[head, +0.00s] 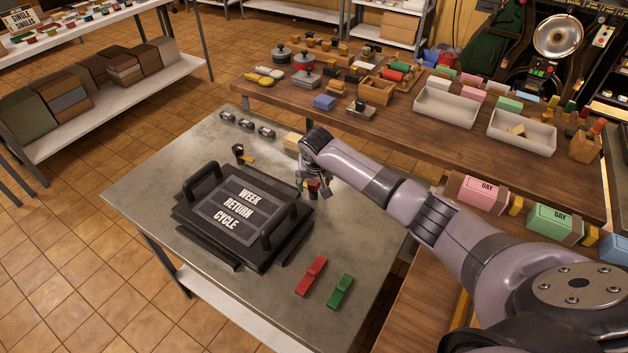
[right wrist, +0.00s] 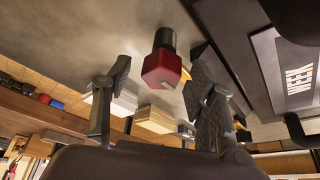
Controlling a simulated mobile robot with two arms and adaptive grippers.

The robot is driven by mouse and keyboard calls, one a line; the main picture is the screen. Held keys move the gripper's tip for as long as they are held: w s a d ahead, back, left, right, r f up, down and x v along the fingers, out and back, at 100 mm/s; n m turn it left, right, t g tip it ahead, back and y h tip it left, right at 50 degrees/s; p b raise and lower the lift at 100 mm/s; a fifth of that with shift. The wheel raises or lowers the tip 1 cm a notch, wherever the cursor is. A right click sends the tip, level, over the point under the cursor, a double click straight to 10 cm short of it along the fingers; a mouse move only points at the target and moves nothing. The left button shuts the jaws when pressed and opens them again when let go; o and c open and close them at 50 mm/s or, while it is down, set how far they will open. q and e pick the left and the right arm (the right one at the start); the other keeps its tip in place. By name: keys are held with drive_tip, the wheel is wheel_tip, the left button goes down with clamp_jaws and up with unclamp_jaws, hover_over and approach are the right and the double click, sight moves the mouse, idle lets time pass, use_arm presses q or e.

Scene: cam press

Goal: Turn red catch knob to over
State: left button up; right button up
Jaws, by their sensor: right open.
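The red catch knob (right wrist: 163,74) is a faceted red block on a short black stem, beside the black press plate marked WEEK RETURN CYCLE (head: 203,238). My right gripper (right wrist: 161,66) is open, with one finger on each side of the knob in the right wrist view and gaps showing between them. In the head view the right gripper (head: 312,180) is above the metal table at the plate's upper right corner, and a bit of the red knob (head: 313,186) shows by its fingers. The knob's setting is not readable. My left gripper is not in view.
The plate has two upright black handles (head: 279,226). A red lever (head: 311,277) and a green lever (head: 340,291) lie at the metal table's front right. A small black-and-yellow catch (head: 242,154) is behind the plate. A wooden table (head: 420,130) with trays stands behind.

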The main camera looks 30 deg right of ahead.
drive_tip(key=c, duration=1.1)
drive_tip(key=shift+c, duration=0.2)
